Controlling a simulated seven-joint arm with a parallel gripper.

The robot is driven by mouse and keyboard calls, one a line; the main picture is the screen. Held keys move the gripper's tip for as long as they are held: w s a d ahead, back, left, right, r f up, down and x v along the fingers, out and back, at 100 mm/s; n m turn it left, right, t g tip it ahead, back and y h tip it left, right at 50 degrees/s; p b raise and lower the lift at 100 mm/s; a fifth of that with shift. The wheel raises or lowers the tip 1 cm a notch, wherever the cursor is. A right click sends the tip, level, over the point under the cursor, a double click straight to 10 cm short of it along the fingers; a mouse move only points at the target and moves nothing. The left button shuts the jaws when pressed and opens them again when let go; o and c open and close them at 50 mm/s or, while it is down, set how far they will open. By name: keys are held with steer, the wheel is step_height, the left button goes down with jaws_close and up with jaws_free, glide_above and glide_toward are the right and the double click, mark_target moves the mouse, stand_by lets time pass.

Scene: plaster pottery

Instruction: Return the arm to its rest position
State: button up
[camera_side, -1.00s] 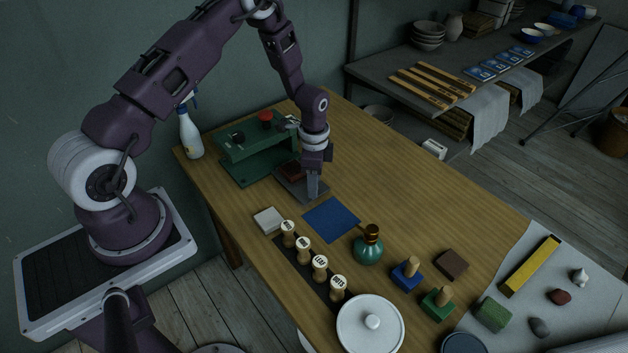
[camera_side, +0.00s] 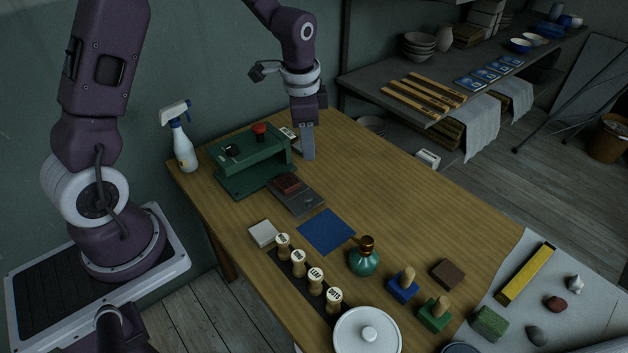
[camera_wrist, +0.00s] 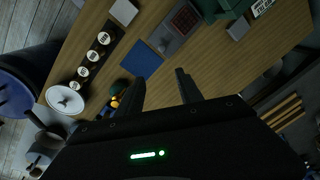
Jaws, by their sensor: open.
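My gripper (camera_side: 308,142) is raised above the back part of the wooden table (camera_side: 400,215), right of the green press (camera_side: 255,165). Its fingers point down. In the wrist view my gripper (camera_wrist: 160,88) shows two dark fingers spread apart with nothing between them. The block and plate also show near the top of the wrist view.
A spray bottle (camera_side: 184,150) stands at the back left. A shelf (camera_side: 380,88) runs behind on the right.

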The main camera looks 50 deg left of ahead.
steer(key=s+d+r+n+t, duration=0.2)
steer(key=s+d+r+n, duration=0.15)
steer(key=s+r, duration=0.65)
steer(key=s+d+r+n+t, duration=0.1)
steer(key=s+d+r, duration=0.1)
steer(key=s, duration=0.5)
steer(key=s+d+r+n+t, duration=0.1)
steer(key=s+d+r+n, duration=0.1)
steer(key=s+r, duration=0.2)
steer(key=s, duration=0.3)
steer(key=shift+r+h, duration=0.3)
steer(key=shift+r, duration=0.1)
